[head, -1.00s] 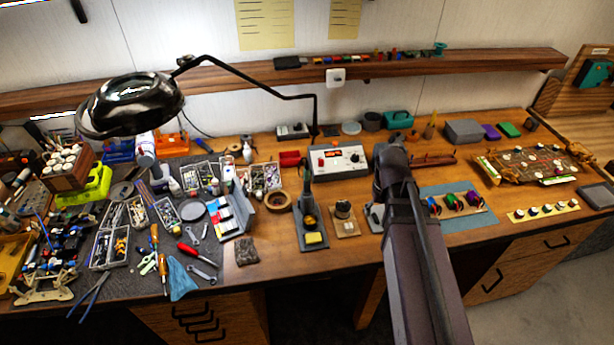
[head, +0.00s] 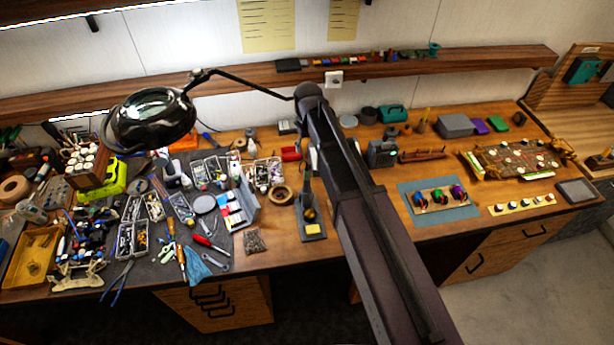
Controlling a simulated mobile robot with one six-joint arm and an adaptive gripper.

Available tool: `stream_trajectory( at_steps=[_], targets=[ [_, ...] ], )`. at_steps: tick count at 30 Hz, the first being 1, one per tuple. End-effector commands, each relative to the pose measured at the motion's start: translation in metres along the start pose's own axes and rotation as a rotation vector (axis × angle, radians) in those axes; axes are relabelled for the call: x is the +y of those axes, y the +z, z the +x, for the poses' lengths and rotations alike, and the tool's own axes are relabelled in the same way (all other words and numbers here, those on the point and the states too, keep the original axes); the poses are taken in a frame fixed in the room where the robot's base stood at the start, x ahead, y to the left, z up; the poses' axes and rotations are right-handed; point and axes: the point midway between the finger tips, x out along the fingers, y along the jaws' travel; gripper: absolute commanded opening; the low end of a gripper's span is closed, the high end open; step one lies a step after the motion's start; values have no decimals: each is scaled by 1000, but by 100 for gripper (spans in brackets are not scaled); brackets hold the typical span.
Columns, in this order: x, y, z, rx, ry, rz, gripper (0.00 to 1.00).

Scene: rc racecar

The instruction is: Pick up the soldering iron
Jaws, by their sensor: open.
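What looks like the soldering iron (head: 307,188) stands upright in its stand, right of the tape roll. It has a dark grey-green handle. The stand (head: 313,234) has a dark base with a yellow sponge at its front. My own arm crosses the view from the lower right to the upper middle and passes close to the right of the iron in the picture. My gripper is not visible; the arm seems to hide it. I cannot tell how far it is from the iron.
A tape roll (head: 281,195) and an open case of coloured parts (head: 236,209) lie left of the stand. A black lamp (head: 150,120) hangs over the left side. My arm covers most of the white station (head: 313,158). A blue mat (head: 412,211) lies to the right.

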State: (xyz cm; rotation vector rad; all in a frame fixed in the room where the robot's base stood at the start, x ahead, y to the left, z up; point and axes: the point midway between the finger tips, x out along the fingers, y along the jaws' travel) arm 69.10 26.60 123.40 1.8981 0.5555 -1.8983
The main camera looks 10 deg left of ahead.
Motion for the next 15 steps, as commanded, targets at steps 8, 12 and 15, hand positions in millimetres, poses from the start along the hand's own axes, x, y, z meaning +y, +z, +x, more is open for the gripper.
stream_trajectory(
  at_steps=[8,12,15],
  targets=[
    [-3,-3,-2,0,0,-7,73],
    [-2,-3,-1,0,0,-6,73],
    [-2,-3,1,0,0,-6,73]
  ],
)
